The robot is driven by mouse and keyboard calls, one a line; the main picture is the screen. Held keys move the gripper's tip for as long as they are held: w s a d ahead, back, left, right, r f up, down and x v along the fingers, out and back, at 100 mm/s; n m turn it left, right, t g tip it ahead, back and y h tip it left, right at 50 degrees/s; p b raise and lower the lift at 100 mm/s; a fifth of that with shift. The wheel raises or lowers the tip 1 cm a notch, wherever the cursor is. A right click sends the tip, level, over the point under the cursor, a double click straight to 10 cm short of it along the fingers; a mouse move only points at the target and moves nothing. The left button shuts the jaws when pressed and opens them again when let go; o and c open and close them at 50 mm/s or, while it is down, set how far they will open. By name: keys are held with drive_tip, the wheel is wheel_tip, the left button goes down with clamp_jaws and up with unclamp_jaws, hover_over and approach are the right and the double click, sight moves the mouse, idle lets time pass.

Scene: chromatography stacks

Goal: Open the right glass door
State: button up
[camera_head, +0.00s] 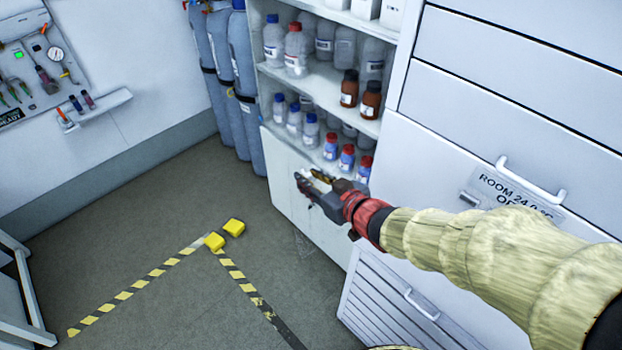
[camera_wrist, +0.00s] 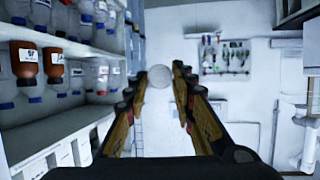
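A tall white shelf cabinet (camera_head: 262,88) of bottles stands at the top centre of the head view. I cannot make out a clear glass pane, door edge or handle on its front. My gripper (camera_head: 312,178) is in front of the cabinet's lower part and points left, along the front. In the wrist view my gripper (camera_wrist: 160,74) has its two fingers apart. A pale round shape shows between the fingertips; I cannot tell what it is or whether anything touches it. The cabinet's shelves (camera_wrist: 60,130) fill the left side there. My arm hides part of the cabinet's lower right.
Grey gas cylinders (camera_head: 221,85) stand left of the cabinet. A white drawer unit (camera_head: 440,165) is at its right. Yellow blocks (camera_head: 233,228) and striped tape (camera_head: 140,284) are on the floor. A tool panel (camera_head: 40,65) hangs on the left wall.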

drive_tip(key=o, duration=0.3)
drive_tip(key=shift+f, duration=0.1)
drive_tip(key=shift+o, duration=0.2)
drive_tip(key=shift+s+d, duration=0.1)
drive_tip(key=shift+s, duration=0.05)
drive_tip(key=v, duration=1.1)
drive_tip(key=shift+s+r, duration=0.25)
drive_tip(key=shift+s, duration=0.05)
drive_tip(key=shift+d, duration=0.1)
